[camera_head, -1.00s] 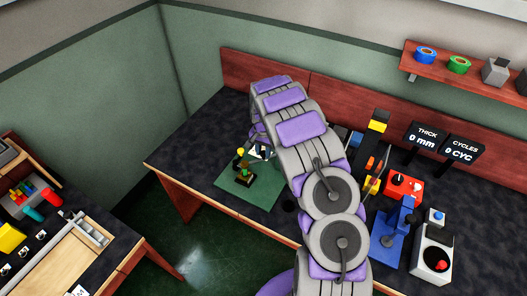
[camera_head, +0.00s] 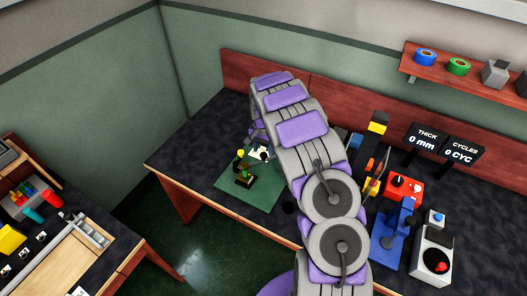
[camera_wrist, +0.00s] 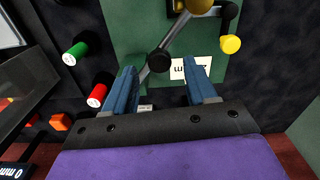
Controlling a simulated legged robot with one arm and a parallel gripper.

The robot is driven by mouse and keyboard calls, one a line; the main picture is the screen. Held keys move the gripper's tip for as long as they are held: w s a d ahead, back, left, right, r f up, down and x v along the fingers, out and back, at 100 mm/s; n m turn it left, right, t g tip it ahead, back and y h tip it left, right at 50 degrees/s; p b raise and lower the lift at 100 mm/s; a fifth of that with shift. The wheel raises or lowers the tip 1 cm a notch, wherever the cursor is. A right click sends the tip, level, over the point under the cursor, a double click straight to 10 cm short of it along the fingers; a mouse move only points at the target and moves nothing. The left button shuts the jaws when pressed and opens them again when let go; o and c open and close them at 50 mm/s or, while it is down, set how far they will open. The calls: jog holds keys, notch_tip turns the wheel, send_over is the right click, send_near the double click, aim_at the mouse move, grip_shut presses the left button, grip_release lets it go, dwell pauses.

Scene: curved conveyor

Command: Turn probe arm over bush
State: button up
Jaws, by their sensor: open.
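A small dark fixture (camera_head: 245,176) stands on a green mat (camera_head: 262,196) on the far bench. I take the bar for the probe arm; I cannot tell which part is the bush. A yellow ball (camera_wrist: 230,44) on a black lever is to the right. My gripper (camera_wrist: 161,76) is open, its blue fingers on either side of the black knob. Contact is unclear. In the head view my arm hides the gripper mostly.
A white label (camera_wrist: 178,69) lies behind the right finger. Green (camera_wrist: 75,49) and red (camera_wrist: 98,95) cylinders are on the left. The red device (camera_head: 403,188), blue device (camera_head: 393,235) and readouts (camera_head: 420,138) stand right of my arm. The bench's left part is clear.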

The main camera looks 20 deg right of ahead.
aim_at(264, 154)
notch_tip(264, 154, up, 15)
jog(key=p, duration=0.1)
jog(key=shift+p, duration=0.35)
jog(key=s+a+r+n, duration=0.1)
jog(key=s+a+r, duration=0.25)
jog(key=s, duration=0.45)
jog(key=s+a+r+n+g, duration=0.1)
jog(key=s+a+r+n, duration=0.1)
jog(key=s+r, duration=0.4)
jog(key=s+a+r+n, duration=0.1)
jog(key=s+a+r, duration=0.2)
jog(key=s, duration=0.6)
jog(key=s+a+f+n, duration=0.1)
jog(key=s+a+n, duration=0.1)
jog(key=s, duration=0.9)
jog(key=s+a+f+n, duration=0.1)
jog(key=s+a+n, duration=0.2)
jog(key=s, duration=0.8)
jog(key=shift+s+a+g+b, duration=0.25)
jog(key=shift+a+g+b, duration=0.05)
jog(key=shift+a+g, duration=0.15)
